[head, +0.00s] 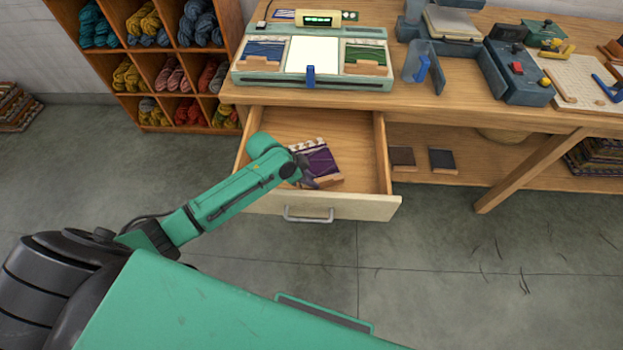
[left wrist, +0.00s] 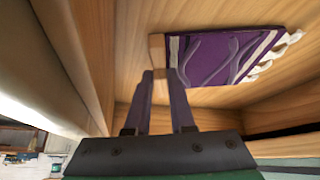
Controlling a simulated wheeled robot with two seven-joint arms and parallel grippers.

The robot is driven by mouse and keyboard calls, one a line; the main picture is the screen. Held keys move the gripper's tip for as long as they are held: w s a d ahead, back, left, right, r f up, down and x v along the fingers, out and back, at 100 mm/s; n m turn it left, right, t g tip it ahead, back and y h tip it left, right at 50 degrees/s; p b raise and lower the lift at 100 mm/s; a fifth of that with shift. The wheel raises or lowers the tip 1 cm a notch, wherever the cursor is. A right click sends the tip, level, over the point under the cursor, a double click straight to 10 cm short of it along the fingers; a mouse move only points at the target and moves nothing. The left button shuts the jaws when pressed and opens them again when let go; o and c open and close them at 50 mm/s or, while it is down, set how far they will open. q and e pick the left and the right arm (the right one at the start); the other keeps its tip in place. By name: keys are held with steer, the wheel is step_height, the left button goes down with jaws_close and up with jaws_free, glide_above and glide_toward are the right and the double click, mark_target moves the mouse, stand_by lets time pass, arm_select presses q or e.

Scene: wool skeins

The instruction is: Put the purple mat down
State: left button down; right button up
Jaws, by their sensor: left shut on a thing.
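The purple mat (head: 319,160) has pale stripes, a white fringe and a wooden end bar. It is inside the open drawer (head: 369,207), over the drawer's bottom; I cannot tell for sure whether it rests on it. My left gripper (head: 309,181) reaches into the drawer over its front and is shut on the mat's edge by the wooden bar. In the left wrist view the mat (left wrist: 222,56) extends beyond the fingertips (left wrist: 161,75), which are at the bar. My right gripper is not in view.
The workbench above the drawer holds a green-framed tray (head: 313,85) with a blue mat and a green mat around a white panel. A clear jug (head: 418,62) and blue devices stand to its right. A shelf of wool skeins (head: 160,65) is at the left. The drawer has bare space around the mat.

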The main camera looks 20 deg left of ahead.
arm_select(q)
steer(key=c, duration=0.8)
jaws_free()
steer(key=shift+f, duration=0.1)
steer(key=shift+o, duration=0.2)
steer(key=shift+r, duration=0.2)
steer(key=p+v, duration=0.1)
steer(key=v, duration=1.1)
